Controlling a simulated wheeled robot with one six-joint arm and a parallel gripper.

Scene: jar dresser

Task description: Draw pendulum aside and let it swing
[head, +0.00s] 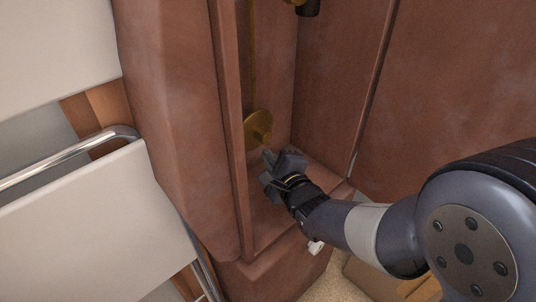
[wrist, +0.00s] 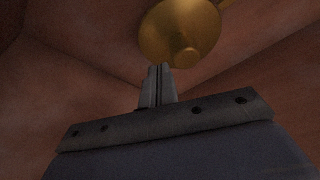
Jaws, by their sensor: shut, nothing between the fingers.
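The pendulum is a brass disc (head: 258,127) on a thin rod (head: 252,60), hanging inside a tall reddish-brown case. The disc also shows large at the top of the wrist view (wrist: 180,30), with a small round knob at its lower front. My gripper (head: 268,156) reaches into the case just below the disc. In the wrist view its fingers (wrist: 158,72) are shut together, with nothing between them, and their tips lie close under the disc. I cannot tell whether they touch it.
The case's side wall (head: 230,130) stands close on the left of the pendulum, and its floor (head: 268,222) lies below my gripper. An open door panel (head: 450,90) is at the right. A white panel with a metal rail (head: 75,160) stands at the left.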

